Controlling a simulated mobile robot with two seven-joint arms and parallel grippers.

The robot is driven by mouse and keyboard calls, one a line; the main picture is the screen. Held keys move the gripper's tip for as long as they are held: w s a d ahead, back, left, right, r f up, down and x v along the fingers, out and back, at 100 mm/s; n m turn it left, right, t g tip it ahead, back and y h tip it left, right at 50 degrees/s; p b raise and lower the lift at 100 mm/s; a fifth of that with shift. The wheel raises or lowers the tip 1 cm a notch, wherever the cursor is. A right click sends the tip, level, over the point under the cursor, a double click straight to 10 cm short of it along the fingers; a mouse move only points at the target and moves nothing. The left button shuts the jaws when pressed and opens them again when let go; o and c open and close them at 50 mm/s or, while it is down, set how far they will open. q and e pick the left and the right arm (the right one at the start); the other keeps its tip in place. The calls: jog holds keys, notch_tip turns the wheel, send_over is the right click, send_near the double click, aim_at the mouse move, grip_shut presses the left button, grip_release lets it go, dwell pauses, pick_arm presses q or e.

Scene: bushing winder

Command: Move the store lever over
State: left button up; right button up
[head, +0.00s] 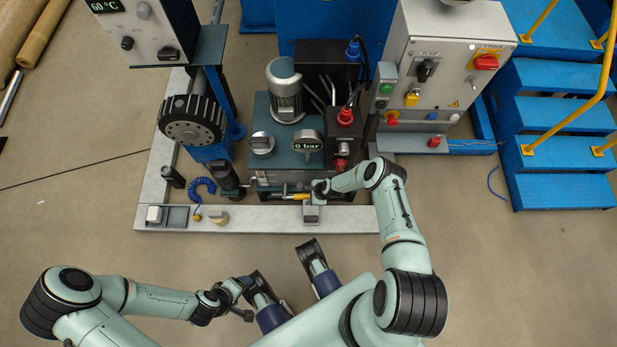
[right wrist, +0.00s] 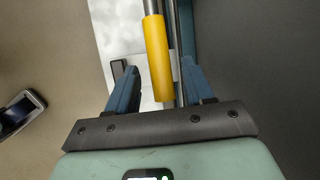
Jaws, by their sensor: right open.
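The lever has a yellow grip (head: 300,196) and lies sideways at the front of the hydraulic unit, below the round gauge marked 0 bar (head: 307,145). My right gripper (head: 312,190) is at the right end of that grip. In the right wrist view the yellow grip (right wrist: 158,58) on its metal rod lies between the two blue fingers of my right gripper (right wrist: 160,78), which are open with a gap on each side. I cannot tell whether a finger touches it. My left gripper (head: 243,302) is low in front of my body, far from the lever; its fingers are not clear.
A grey control cabinet (head: 450,75) with switches stands at the right, beside blue steps (head: 560,120) with yellow rails. A ribbed black roller (head: 192,120) is at the left. A pale frame (head: 255,220) runs along the floor in front. Open floor lies to the left.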

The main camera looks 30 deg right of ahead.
pick_arm(q)
jog(key=shift+w+a+f, duration=0.15)
jog(key=shift+w+f, duration=0.05)
jog(key=shift+w, duration=0.15)
pick_arm(e)
jog(key=shift+w+f, duration=0.15)
jog(key=shift+f, duration=0.2)
grip_shut()
pick_arm(q)
jog(key=shift+s+r, duration=0.1)
pick_arm(e)
jog(key=shift+a+r, duration=0.1)
